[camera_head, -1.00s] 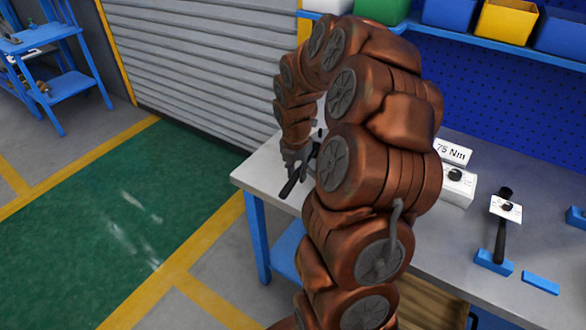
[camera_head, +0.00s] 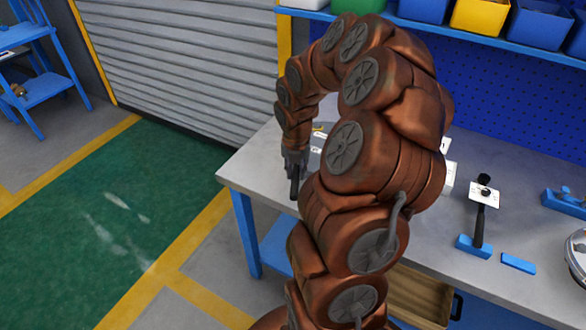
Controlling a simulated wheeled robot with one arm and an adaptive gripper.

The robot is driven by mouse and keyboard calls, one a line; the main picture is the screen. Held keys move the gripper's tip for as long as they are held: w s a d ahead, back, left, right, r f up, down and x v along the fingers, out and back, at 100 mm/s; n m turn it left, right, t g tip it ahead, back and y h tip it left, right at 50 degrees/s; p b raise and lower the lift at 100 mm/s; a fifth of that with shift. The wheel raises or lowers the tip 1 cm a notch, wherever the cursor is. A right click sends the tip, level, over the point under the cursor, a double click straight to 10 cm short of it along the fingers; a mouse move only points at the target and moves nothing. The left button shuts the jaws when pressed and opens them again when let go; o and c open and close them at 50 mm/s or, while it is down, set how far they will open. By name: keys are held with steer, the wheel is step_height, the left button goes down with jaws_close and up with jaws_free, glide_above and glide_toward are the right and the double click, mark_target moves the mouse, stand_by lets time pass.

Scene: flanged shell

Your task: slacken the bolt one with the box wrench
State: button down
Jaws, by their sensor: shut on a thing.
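My gripper (camera_head: 294,160) is at the end of my arm, pointing down over the left front part of the bench. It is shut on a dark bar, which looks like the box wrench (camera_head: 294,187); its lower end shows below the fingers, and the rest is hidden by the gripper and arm. A round silver metal part (camera_head: 577,255), perhaps the flanged shell, is cut off at the right edge. I cannot make out bolt one.
The grey bench (camera_head: 258,160) holds a black-handled tool (camera_head: 480,225) with a white tag on a blue holder (camera_head: 473,246). A blue block (camera_head: 518,263) and a blue fixture (camera_head: 566,203) lie farther right. Bins (camera_head: 480,17) stand on a shelf above. Green floor (camera_head: 90,225) is clear at left.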

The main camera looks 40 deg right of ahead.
steer(key=shift+s, duration=0.1)
stand_by(0.4)
steer(key=shift+r+p, duration=1.8)
steer(key=shift+r, duration=1.25)
steer(key=w+a+m, duration=0.5)
steer(key=a+m, duration=0.3)
steer(key=a, duration=0.1)
steer(key=w+a+f+m+g, duration=0.1)
steer(key=w+a+m, duration=0.4)
steer(key=a+m, duration=0.4)
steer(key=w+a+f+m, duration=0.1)
steer(key=w+a+m, duration=0.5)
steer(key=a+m, duration=0.3)
steer(key=shift+a+y, duration=0.3)
steer(key=shift+a, duration=0.05)
steer(key=shift+d, duration=0.15)
